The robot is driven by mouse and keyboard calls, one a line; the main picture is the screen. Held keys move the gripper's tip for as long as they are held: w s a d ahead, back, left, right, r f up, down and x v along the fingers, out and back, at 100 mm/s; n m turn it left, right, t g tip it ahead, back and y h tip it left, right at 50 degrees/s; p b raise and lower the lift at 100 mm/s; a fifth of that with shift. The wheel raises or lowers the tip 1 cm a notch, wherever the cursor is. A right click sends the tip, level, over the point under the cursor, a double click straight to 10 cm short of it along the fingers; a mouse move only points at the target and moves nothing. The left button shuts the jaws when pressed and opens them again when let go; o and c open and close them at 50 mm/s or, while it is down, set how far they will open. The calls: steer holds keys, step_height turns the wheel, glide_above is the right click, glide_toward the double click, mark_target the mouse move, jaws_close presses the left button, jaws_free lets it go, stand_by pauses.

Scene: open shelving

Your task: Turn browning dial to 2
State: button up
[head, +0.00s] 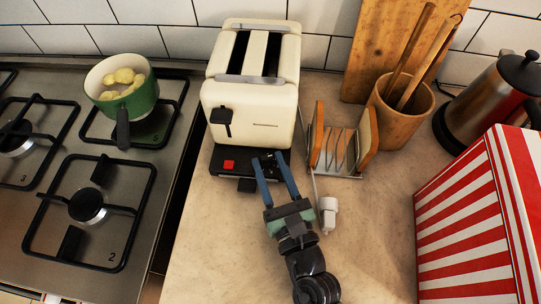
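A cream toaster (254,101) with two slots stands on the counter by the tiled wall. Its black lever (222,118) is on the front at the left. The toaster's dark lower front (215,160) carries a small red button (229,164). The browning dial cannot be made out clearly; a small dark knob (246,185) sticks out at the lower front, just left of my fingertips. My gripper (269,164) is in front of the toaster's lower right, fingers pointing at it. Its two blue-grey fingers are spread apart with nothing between them.
A toast rack (342,148) with wooden ends stands right of the toaster. A white plug (327,212) lies beside my gripper. A red-striped box (468,230) is at right, a utensil pot (401,112) behind. A hob with a green pot (138,100) is left. Counter front-left is clear.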

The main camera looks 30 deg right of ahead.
steer(key=shift+s+f, duration=0.1)
steer(key=shift+s, duration=0.35)
steer(key=s, duration=0.4)
steer(key=s+a+b, duration=0.1)
steer(key=s, duration=0.3)
steer(key=s+a+b, duration=0.1)
steer(key=s, duration=0.3)
